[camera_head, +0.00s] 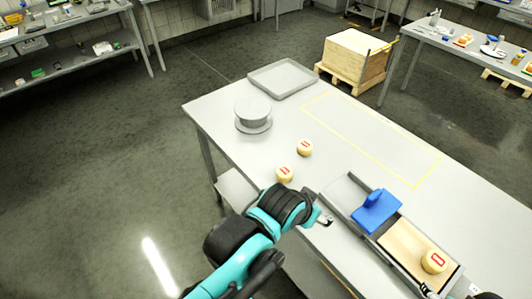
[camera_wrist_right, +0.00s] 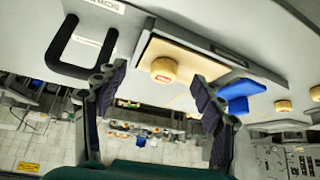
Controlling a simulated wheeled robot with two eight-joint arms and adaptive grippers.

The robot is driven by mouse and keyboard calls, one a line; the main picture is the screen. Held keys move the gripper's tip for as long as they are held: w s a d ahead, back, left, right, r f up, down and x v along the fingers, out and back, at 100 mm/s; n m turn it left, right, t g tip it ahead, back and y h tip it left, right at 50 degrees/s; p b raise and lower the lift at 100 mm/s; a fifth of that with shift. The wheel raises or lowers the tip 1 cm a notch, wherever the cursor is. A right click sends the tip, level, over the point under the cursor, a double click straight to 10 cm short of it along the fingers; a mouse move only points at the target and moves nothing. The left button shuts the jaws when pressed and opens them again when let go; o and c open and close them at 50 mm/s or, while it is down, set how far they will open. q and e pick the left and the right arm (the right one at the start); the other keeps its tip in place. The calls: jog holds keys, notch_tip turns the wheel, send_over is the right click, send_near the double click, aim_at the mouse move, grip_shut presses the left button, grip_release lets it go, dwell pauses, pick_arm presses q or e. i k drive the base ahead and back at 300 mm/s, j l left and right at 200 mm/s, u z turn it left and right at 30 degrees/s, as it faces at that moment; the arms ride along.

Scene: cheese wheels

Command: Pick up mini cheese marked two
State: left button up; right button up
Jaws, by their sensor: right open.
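Three small round yellow mini cheeses with red marks show in the head view. One mini cheese (camera_head: 434,262) sits on the wooden board (camera_head: 400,244) at the lower right; two others, a nearer cheese (camera_head: 285,174) and a farther cheese (camera_head: 305,148), stand on the bare table. I cannot read which mark is a two. In the right wrist view the board's cheese (camera_wrist_right: 164,70) appears between the spread fingers of my open, empty right gripper (camera_wrist_right: 158,92), apart from them. My left gripper (camera_head: 324,219) is over the table's near edge; its jaw state is unclear.
The board lies in a grey metal tray (camera_head: 345,192) beside a blue block with a handle (camera_head: 376,212). A grey round stand (camera_head: 253,112) and an empty tray (camera_head: 283,78) are at the table's far left. A yellow-outlined area (camera_head: 370,135) is clear.

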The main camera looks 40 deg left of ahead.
aim_at(284, 174)
jog(key=k+j+u, duration=0.15)
jog(key=j+u, duration=0.55)
jog(key=k+j, duration=0.05)
jog(key=j, duration=0.05)
